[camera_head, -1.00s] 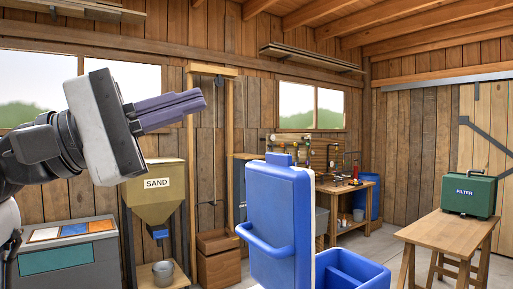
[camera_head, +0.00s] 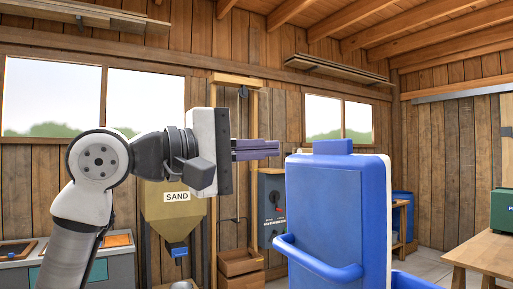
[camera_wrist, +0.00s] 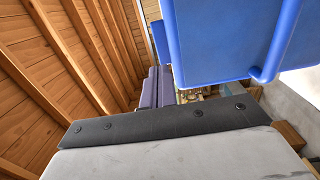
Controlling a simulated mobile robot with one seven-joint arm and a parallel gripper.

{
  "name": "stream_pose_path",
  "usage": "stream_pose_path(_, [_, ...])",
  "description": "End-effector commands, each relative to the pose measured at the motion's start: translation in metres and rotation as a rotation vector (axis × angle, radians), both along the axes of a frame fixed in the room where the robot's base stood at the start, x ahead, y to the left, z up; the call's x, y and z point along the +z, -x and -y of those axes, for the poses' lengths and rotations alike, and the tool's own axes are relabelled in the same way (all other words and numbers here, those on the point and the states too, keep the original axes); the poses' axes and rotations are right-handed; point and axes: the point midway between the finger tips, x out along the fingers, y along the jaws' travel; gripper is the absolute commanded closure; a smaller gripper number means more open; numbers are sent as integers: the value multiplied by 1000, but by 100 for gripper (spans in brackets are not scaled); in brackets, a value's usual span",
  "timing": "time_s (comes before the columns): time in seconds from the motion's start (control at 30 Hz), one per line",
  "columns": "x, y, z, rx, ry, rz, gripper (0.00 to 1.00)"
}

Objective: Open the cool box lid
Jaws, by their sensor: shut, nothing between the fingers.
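The blue cool box lid (camera_head: 335,215) stands upright, with a bar handle (camera_head: 318,262) on the face toward me and a block on its top edge. A small part of the blue cool box body (camera_head: 410,281) shows at the lower right; its inside is mostly out of frame. My gripper (camera_head: 277,149) is shut and empty, pointing right, level with the lid's top edge and just left of it in the picture. In the wrist view the shut purple fingers (camera_wrist: 157,85) lie beside the blue lid (camera_wrist: 222,35); I see no clear contact.
A sand hopper (camera_head: 175,210) stands behind my arm, with a grey control panel (camera_head: 272,205) to its right. A wooden table (camera_head: 487,252) with a green case (camera_head: 502,211) is at the right. The air above the lid is clear.

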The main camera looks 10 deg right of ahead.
Motion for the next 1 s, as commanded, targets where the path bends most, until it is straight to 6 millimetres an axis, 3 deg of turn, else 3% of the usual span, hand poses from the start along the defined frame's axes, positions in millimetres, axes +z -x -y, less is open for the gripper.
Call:
stream_pose_path(0.2, [6,-14,47,-5,-1,-1,100])
stream_pose_path(0.5, [7,-28,90,-3,1,-2,100])
stream_pose_path(1.0, [5,-31,98,-1,1,-1,100])
